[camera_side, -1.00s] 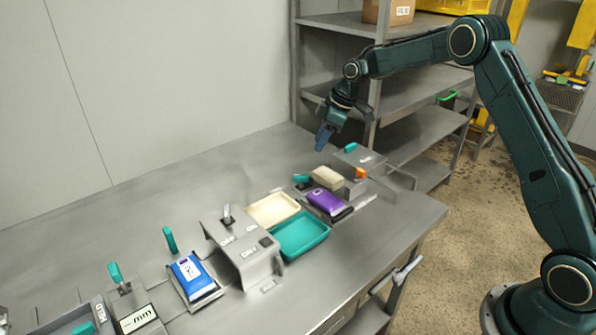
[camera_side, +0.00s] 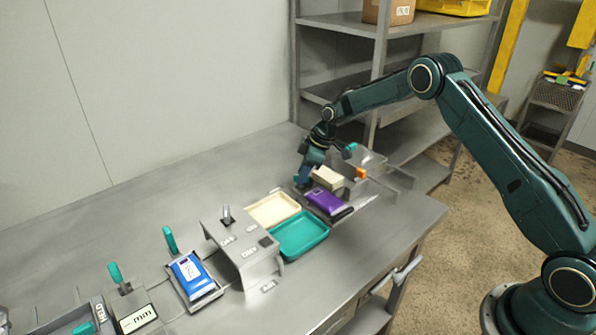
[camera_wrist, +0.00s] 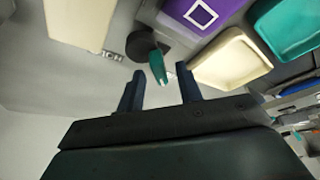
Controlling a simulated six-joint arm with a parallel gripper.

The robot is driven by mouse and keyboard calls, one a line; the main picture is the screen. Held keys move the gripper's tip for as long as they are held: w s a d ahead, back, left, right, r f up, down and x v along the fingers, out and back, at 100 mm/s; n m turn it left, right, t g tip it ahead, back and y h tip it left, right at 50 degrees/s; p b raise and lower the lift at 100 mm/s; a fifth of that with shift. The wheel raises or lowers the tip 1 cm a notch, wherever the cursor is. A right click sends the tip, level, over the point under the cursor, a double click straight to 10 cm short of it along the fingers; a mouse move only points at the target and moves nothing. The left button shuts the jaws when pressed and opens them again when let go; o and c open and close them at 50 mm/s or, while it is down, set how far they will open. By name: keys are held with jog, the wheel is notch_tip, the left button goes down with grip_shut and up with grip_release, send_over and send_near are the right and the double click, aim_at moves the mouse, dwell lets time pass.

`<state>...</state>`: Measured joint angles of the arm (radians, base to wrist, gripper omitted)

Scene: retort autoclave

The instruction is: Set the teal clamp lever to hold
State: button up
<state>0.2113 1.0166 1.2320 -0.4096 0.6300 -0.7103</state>
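The teal clamp lever (camera_wrist: 157,66) shows in the wrist view on a dark round pivot beside the purple pouch (camera_wrist: 203,12). My gripper (camera_wrist: 159,82) is open, with one finger on each side of the lever's free end. I cannot tell whether either finger touches it. In the side view my gripper (camera_side: 303,178) is low at the left end of the purple pouch (camera_side: 326,200) and hides most of this lever. A small label (camera_wrist: 113,56) near the pivot is too blurred to read.
A beige block (camera_side: 327,178) stands close behind the purple pouch. Cream (camera_side: 272,209) and teal (camera_side: 301,235) trays lie to the left. A grey box housing (camera_side: 243,250), a blue pouch (camera_side: 190,274) and other teal levers are further left. The back of the table is clear.

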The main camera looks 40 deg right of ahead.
jog(key=shift+f, duration=0.1)
grip_shut()
jog(key=shift+m, duration=0.3)
jog(key=m, duration=0.2)
jog(key=m+t+h, duration=0.1)
jog(key=m, duration=0.1)
jog(key=shift+a+h, duration=0.2)
jog(key=shift+h, duration=0.1)
jog(key=m, duration=0.2)
jog(key=m+h, duration=0.1)
jog(key=m, duration=0.1)
jog(key=shift+s+a+m+h, duration=0.1)
jog(key=shift+m+h, duration=0.2)
jog(key=m+h, duration=0.1)
jog(key=m, duration=0.3)
jog(key=shift+a+m+h, duration=0.1)
jog(key=shift+m+h, duration=0.2)
jog(key=shift+h, duration=0.1)
jog(key=m+g+h, duration=0.1)
jog(key=m, duration=0.3)
jog(key=shift+a, duration=0.1)
